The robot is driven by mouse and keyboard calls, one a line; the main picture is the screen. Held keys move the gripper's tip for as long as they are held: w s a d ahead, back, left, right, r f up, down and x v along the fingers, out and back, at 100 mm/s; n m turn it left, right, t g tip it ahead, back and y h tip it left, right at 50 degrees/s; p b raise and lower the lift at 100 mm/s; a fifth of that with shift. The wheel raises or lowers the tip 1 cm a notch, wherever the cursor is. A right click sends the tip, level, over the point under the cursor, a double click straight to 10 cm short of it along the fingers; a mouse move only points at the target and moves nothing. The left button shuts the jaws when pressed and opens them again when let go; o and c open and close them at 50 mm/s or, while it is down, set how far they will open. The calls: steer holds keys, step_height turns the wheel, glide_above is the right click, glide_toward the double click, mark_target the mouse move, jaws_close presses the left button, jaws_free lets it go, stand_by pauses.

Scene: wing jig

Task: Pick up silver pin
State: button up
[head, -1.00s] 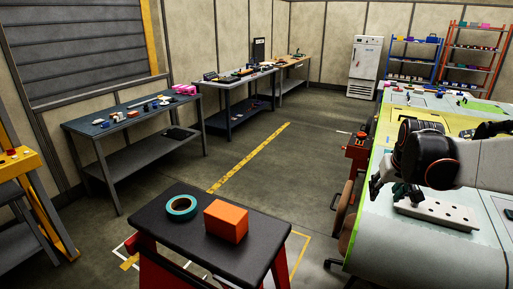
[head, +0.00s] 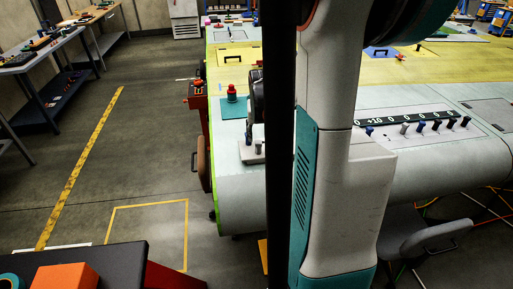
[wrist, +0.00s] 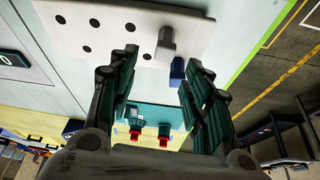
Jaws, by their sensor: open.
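A silver-grey pin (wrist: 166,43) stands in a white plate with round dark holes (wrist: 110,30) in the wrist view. A dark blue pin (wrist: 177,70) is right beside it. My gripper (wrist: 160,62) is open, its two teal-padded fingers spread wide. The silver pin shows beyond the fingertips, roughly between them, and nothing is held. In the head view the white plate (head: 250,154) is mostly hidden behind my arm and a dark upright; part of my gripper shows just above it.
Red-topped pieces on a teal base (wrist: 150,116) lie between the fingers in the wrist view. A black numbered strip with several dark knobs (head: 412,122) is on the wing at right.

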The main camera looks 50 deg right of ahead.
mark_target(259, 142)
steer(key=shift+x, duration=0.9)
steer(key=f, duration=0.2)
steer(key=w+f, duration=0.1)
steer(key=f, duration=0.1)
steer(key=shift+f+b, duration=0.15)
steer(key=shift+b, duration=0.2)
steer(key=shift+d+f, duration=0.25)
steer(key=shift+f, duration=0.3)
jaws_close()
